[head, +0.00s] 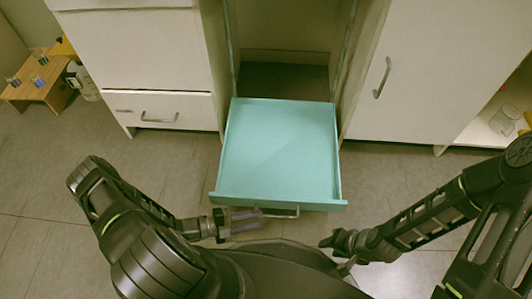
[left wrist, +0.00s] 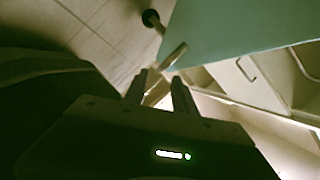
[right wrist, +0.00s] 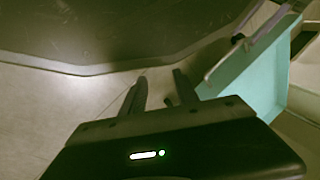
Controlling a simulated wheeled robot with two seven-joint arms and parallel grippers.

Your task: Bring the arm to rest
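My left gripper (head: 246,217) is at the front of a pulled-out teal drawer (head: 277,150), at the left part of its bar handle (head: 287,211). In the left wrist view its two fingers (left wrist: 160,90) stand apart, with the handle (left wrist: 172,57) just beyond or between them; I cannot tell whether they touch it. My right gripper (head: 333,252) is right of and in front of the drawer, near my base. In the right wrist view its fingers (right wrist: 157,92) are apart with nothing held. The drawer looks empty.
White cabinets with handles (head: 160,118) (head: 383,78) flank the drawer. A small wooden table (head: 42,80) with small bottles stands at the far left. An open shelf (head: 485,132) with glassware is at the far right. Grey tiled floor (head: 175,165) is free on both sides.

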